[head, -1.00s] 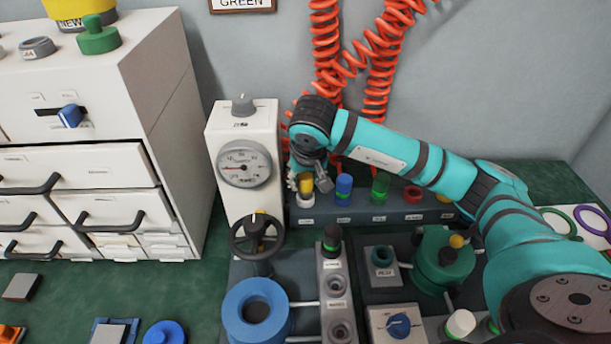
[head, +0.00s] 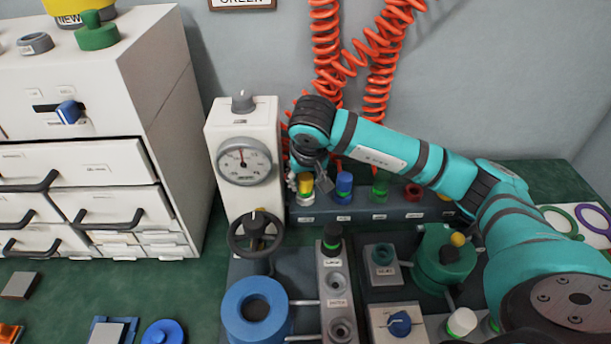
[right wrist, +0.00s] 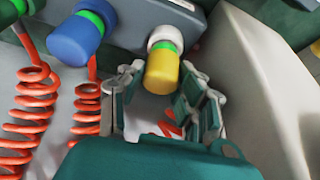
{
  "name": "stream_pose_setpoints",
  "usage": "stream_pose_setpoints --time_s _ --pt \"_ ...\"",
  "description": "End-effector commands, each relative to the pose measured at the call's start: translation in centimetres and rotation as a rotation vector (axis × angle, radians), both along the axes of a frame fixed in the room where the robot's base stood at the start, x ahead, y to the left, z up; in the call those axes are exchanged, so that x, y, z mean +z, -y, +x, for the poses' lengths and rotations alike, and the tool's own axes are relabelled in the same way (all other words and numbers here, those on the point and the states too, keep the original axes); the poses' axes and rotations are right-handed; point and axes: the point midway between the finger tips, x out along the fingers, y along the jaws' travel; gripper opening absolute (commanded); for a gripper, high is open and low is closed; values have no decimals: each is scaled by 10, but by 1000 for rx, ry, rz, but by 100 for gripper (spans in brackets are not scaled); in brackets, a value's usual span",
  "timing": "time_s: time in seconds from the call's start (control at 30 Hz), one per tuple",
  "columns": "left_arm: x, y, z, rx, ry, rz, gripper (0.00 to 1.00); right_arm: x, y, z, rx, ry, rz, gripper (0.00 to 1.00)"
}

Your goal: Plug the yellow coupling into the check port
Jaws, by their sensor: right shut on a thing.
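The yellow coupling (head: 306,184) stands on a white port (head: 305,200) at the left end of the rear port row. A green band shows between them, also in the right wrist view, where the yellow coupling (right wrist: 162,72) meets the white port (right wrist: 165,38). My right gripper (head: 306,178) is shut on the yellow coupling, its fingers on either side of it (right wrist: 163,95). The labels are too small to tell which port is the check port. My left gripper is not in view.
A blue coupling (head: 344,182) stands close to the right of the yellow one. A white gauge housing (head: 238,120) with a dial (head: 244,160) is close on the left. Coiled orange hoses (head: 327,45) hang behind. A handwheel (head: 257,232) and blue ring (head: 256,310) stand in front.

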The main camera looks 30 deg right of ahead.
Motion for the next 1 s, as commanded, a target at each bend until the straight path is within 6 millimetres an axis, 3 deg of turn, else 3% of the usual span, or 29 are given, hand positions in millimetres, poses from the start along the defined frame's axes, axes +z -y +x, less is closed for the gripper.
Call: stream_pose_setpoints --time_s 0.27,0.3,0.47,0.77,1.0 --pt "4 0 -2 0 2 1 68 -2 0 0 0 1 0 0" --pt "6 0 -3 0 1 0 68 -1 0 0 0 1 0 39" --pt "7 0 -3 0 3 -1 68 -1 0 0 0 1 0 60" --pt "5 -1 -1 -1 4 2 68 1 -1 -1 0 1 1 61" --pt "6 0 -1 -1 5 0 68 35 -5 -12 1 7 0 61"
